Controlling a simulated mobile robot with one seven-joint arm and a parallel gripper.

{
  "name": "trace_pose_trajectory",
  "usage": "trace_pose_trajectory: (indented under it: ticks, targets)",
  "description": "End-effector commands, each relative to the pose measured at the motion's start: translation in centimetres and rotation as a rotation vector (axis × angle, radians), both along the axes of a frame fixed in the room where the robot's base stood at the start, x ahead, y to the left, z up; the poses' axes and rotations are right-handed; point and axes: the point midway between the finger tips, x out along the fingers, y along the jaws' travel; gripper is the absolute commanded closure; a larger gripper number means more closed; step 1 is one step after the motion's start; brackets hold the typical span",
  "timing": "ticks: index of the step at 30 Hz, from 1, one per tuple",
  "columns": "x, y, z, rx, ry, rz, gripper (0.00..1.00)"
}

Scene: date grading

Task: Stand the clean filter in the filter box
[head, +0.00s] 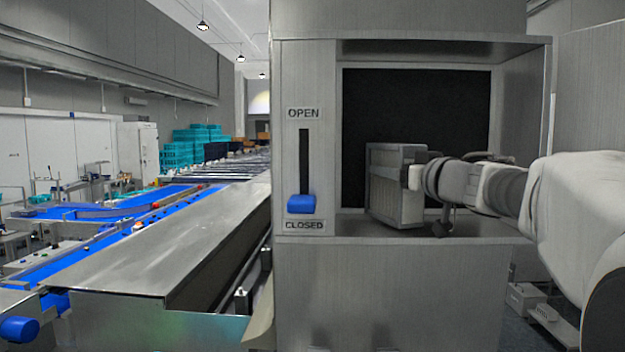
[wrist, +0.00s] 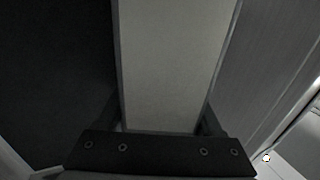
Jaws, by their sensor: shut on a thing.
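The filter (head: 392,205) is a pale grey framed panel, held upright and slightly turned in the filter box opening. My gripper (head: 415,176) is shut on it from the right; the wrist view shows the filter's pale face (wrist: 172,65) between my gripper's fingers (wrist: 165,118). The filter box (head: 400,262) is a metal cabinet with an open front and a dark back. The filter's lower edge is close to the box floor; I cannot tell if it touches. The blue lever (head: 301,204) on the left panel is down, at CLOSED.
The box's door (head: 590,90) stands open at the right. A metal-topped conveyor housing (head: 165,235) runs along the left, with blue belts (head: 105,240) beyond it. Teal crates (head: 188,147) are stacked far back. The box floor shows bare space on both sides of the filter.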

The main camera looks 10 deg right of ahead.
Motion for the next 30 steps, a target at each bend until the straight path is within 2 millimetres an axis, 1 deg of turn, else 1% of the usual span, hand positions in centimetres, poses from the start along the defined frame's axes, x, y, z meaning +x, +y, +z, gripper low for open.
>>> trace_pose_trajectory:
  ticks: [1,2,12,13,15,18,30]
  targets:
    - [-0.03,-0.01,-0.58,-0.001,-0.001,0.0,1.0]
    - [-0.04,-0.02,-0.68,-0.001,-0.001,0.0,1.0]
    - [-0.05,-0.04,-0.85,-0.001,-0.002,0.0,1.0]
    - [-0.03,-0.04,-0.95,-0.001,-0.001,0.0,0.31]
    - [-0.03,-0.04,-0.9,-0.001,-0.001,0.0,0.18]
    - [-0.03,-0.04,-0.89,-0.001,-0.001,0.0,0.03]
    - [0.0,0.0,-0.67,-0.001,-0.001,0.0,0.03]
